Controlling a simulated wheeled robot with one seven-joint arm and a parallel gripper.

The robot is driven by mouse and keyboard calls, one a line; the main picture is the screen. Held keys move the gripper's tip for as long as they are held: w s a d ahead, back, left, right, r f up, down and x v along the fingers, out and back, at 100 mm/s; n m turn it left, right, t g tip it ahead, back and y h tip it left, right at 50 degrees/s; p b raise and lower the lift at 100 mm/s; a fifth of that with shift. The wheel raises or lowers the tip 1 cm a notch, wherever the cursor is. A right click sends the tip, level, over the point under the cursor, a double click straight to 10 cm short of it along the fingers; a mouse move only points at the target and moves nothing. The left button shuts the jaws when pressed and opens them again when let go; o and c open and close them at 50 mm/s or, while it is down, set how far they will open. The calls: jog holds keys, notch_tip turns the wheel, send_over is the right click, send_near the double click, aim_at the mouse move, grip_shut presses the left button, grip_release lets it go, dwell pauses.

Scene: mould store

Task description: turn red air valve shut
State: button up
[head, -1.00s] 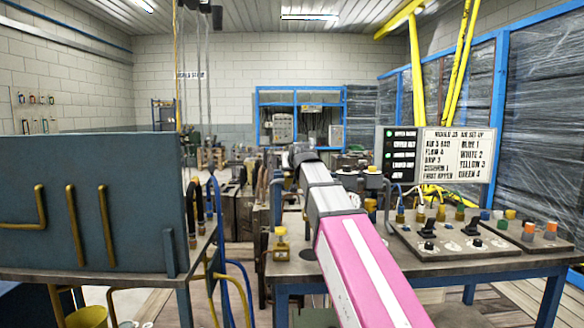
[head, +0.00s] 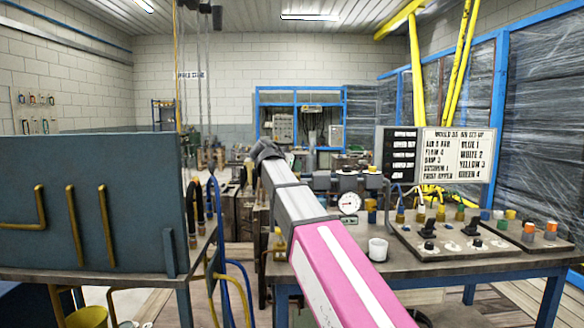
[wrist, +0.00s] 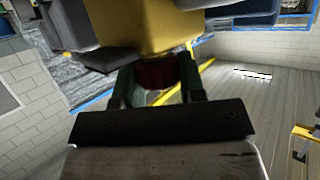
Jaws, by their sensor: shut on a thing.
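The red air valve's handle (wrist: 157,74) shows in the wrist view as a dark red round piece against a yellow block (wrist: 150,25). My gripper (wrist: 158,80) has one dark green finger on each side of the red piece and is shut on it. The fingers hide its sides, so its exact turn angle cannot be read. In the head view my pink and grey arm reaches forward over the bench, and the gripper and the red valve are hidden there.
A bench (head: 450,268) on the right carries a white cup (head: 378,249), a round gauge (head: 349,203) and a control panel (head: 430,240) with several knobs. A sign board (head: 455,155) stands behind. A blue-grey panel (head: 90,205) stands at the left.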

jog(key=shift+m+g+h, duration=0.5)
jog(key=shift+m+g, duration=0.1)
jog(key=o, duration=0.9)
jog(key=shift+f, duration=0.1)
jog(key=v, duration=1.1)
jog(key=shift+w, duration=0.1)
